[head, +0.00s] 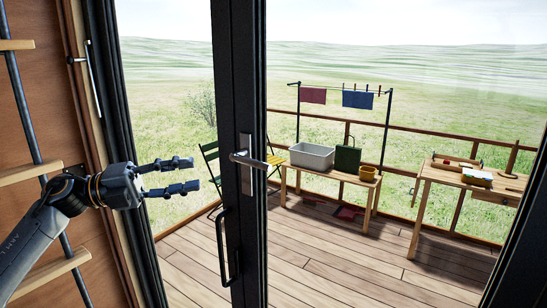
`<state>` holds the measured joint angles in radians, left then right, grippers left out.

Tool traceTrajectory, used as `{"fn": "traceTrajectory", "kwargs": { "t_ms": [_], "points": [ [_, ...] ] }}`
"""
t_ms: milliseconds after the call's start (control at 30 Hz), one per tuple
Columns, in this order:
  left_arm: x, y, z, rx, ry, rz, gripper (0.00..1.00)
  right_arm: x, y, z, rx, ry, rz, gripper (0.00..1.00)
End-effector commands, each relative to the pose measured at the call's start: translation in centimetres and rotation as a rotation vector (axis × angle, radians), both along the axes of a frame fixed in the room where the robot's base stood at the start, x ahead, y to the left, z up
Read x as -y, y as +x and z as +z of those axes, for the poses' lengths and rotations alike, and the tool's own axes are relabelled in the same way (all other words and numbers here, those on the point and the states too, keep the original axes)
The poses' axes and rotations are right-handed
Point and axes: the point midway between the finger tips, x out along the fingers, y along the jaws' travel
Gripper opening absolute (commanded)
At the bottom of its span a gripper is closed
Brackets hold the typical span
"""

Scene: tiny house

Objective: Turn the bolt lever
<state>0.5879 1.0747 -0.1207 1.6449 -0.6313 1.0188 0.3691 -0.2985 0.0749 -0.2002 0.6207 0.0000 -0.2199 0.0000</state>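A silver lever handle (248,159) sits on a tall plate on the dark door frame, near the middle of the head view. It points roughly level. My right gripper is not in view.
A dark pull handle (223,248) is lower on the door frame. A wooden ladder (35,172) stands at the far left. Through the glass are a wooden deck (330,262), a bench (328,174) with a grey tub (312,156), and a table (460,180).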

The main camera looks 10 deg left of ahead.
Motion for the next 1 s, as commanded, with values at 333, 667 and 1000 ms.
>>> {"fn": "traceTrajectory", "kwargs": {
  "t_ms": [333,667,1000],
  "points": [
    [5.1,2.1,1.4,0.003,0.000,-0.008,0.37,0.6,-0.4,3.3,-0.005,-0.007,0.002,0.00],
    [10.7,4.8,1.9,0.002,0.000,-0.005,0.37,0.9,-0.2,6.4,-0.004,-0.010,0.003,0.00],
    [12.4,5.6,1.6,0.002,0.001,-0.002,0.37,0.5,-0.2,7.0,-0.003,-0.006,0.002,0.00]
  ]
}}
